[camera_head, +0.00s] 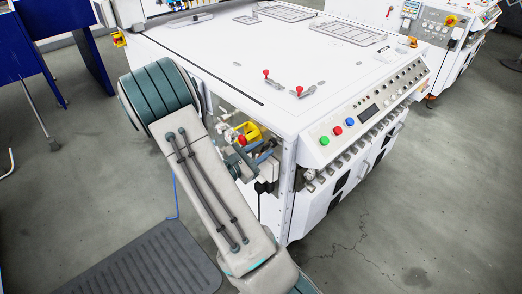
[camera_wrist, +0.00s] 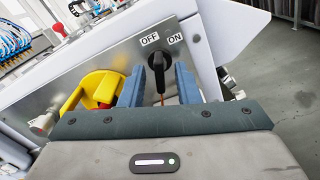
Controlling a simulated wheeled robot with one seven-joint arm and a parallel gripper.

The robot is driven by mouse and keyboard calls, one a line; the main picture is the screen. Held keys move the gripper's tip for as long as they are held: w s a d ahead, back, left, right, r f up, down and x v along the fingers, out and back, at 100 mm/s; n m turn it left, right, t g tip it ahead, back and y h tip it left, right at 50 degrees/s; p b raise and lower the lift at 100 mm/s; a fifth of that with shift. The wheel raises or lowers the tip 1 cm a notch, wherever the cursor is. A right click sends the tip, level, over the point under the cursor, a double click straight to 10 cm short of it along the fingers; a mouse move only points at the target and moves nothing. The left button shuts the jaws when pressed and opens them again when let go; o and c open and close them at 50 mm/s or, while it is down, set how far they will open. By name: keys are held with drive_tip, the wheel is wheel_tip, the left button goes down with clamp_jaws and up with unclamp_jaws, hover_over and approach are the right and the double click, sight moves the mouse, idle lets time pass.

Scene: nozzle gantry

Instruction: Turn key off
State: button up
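The black key (camera_wrist: 157,62) sits in a switch on the grey panel in the wrist view. The OFF label (camera_wrist: 150,38) is above it to the left and the ON label (camera_wrist: 175,38) above it to the right. The key's grip looks nearly upright; I cannot tell exactly which label it is set to. My gripper (camera_wrist: 160,80) has its two blue fingers on either side of the key, with visible gaps. In the head view my gripper (camera_head: 265,153) is at the machine's near side, partly behind my arm, and the key cannot be made out.
A yellow guard (camera_wrist: 95,90) with a red button inside stands close left of my fingers. A red knob (camera_wrist: 57,27) and blue hoses (camera_wrist: 14,40) are farther left. The white machine (camera_head: 215,45) fills the space ahead. Open floor (camera_head: 400,220) lies to its right.

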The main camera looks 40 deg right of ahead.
clamp_jaws()
drive_tip(key=shift+r, duration=0.1)
drive_tip(key=shift+r+n+p, duration=0.15)
drive_tip(key=shift+n+p, duration=0.85)
drive_tip(key=shift+p, duration=0.15)
drive_tip(key=shift+n+p, duration=0.65)
drive_tip(key=shift+n, duration=0.15)
drive_tip(key=shift+f+n, duration=0.25)
drive_tip(key=shift+n, duration=0.15)
drive_tip(key=shift+o, duration=0.7)
unclamp_jaws()
drive_tip(key=shift+a, duration=0.1)
